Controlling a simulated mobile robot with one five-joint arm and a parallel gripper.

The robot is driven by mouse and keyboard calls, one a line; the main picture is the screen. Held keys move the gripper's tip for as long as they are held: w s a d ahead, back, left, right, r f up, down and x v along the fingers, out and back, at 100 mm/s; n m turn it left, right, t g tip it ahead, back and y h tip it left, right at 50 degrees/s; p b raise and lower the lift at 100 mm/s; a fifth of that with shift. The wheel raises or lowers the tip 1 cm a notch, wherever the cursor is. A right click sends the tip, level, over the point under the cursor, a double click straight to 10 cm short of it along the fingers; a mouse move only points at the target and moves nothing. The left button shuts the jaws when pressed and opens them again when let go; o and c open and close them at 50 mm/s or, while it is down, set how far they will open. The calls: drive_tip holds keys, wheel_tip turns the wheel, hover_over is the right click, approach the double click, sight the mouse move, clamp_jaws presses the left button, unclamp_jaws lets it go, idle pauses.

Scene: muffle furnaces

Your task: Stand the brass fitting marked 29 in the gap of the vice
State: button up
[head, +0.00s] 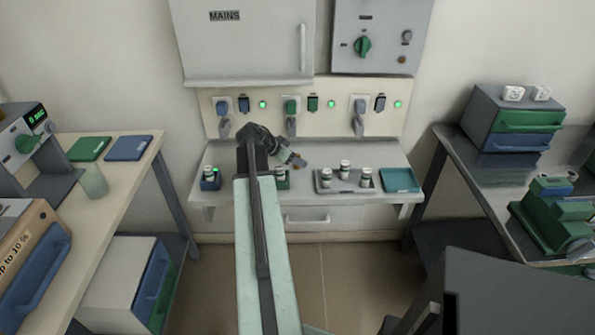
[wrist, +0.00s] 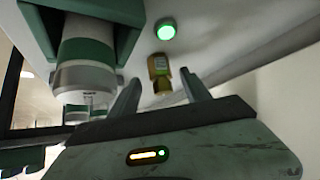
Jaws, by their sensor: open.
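In the wrist view a small brass fitting (wrist: 161,73) shows just past and between the fingertips of my gripper (wrist: 161,80). My gripper is open, one finger on each side of the fitting, and I cannot tell that either touches it. No number is readable on the fitting. In the head view my gripper (head: 296,160) is over the shelf below the sockets, and the fitting is too small to tell there. A green block-like device (head: 560,213), which looks like the vice, is on the right bench; its gap is not clear.
In the wrist view a white and green jar (wrist: 86,58) stands close left of my fingers. On the shelf (head: 240,160) are a grey tray (head: 345,189) with several jars and a teal tray (head: 401,180). A drawer unit (head: 515,118) stands on the right bench (head: 462,150).

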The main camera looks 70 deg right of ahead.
drive_tip(key=shift+r, duration=0.1)
clamp_jaws()
wheel_tip(320, 180, up, 10)
drive_tip(key=p, duration=1)
drive_tip(key=shift+r+p, duration=0.1)
drive_tip(key=shift+p, duration=0.2)
